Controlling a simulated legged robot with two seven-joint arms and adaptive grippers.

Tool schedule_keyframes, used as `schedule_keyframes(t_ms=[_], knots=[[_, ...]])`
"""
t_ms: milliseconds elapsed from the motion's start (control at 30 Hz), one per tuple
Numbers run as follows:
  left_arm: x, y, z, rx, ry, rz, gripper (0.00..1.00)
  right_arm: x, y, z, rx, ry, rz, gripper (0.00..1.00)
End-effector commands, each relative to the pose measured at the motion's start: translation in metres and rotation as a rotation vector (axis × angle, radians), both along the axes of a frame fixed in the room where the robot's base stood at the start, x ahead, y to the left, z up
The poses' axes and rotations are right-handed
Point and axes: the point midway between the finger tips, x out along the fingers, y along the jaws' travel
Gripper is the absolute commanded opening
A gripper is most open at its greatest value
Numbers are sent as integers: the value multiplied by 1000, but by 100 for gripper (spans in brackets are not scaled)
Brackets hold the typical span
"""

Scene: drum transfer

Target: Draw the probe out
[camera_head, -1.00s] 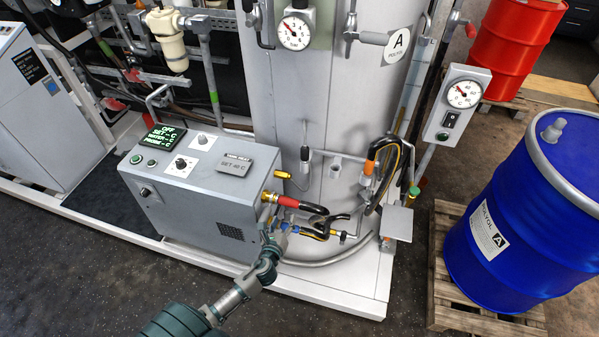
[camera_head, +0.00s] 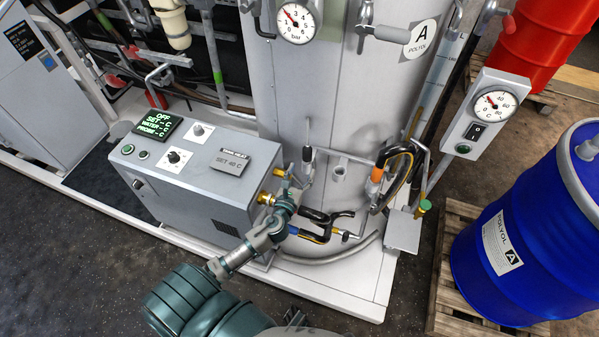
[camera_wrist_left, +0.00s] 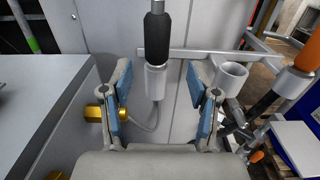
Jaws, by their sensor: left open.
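The probe (camera_head: 307,153) has a black handle and stands upright in front of the tall grey tank. In the left wrist view the black handle of the probe (camera_wrist_left: 157,38) sits on a pale grey sleeve (camera_wrist_left: 156,82), with a thin cable curving below. My left gripper (camera_head: 300,180) is near the probe in the head view, at the right end of the control box. In the left wrist view my left gripper (camera_wrist_left: 161,92) is open, its blue-padded fingers either side of the sleeve, with nothing clamped. My right gripper is not seen.
An empty grey cup (camera_wrist_left: 230,76) is right of the probe on the same rail. Brass fittings (camera_wrist_left: 94,113) stick out at left from the control box (camera_head: 185,185). An orange-collared hose (camera_head: 378,172) and black-handled tool (camera_head: 325,222) are close by. A blue drum (camera_head: 530,230) stands right.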

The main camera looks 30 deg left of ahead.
Motion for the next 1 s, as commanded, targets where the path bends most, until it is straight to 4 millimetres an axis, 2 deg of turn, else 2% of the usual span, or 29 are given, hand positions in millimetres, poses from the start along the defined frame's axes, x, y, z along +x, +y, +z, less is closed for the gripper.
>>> schedule_keyframes(t_ms=[67,167,267,500,700,1000], knots=[[11,4,-1,-1,-1,1,60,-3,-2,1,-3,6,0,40],[25,9,-3,-2,1,0,60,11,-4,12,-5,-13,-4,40],[38,13,-3,-4,1,0,60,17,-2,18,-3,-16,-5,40],[62,19,-1,-3,0,1,60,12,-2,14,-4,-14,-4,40],[73,20,-1,-2,1,1,60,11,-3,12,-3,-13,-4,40],[74,21,-2,-4,1,0,60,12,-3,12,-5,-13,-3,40]])
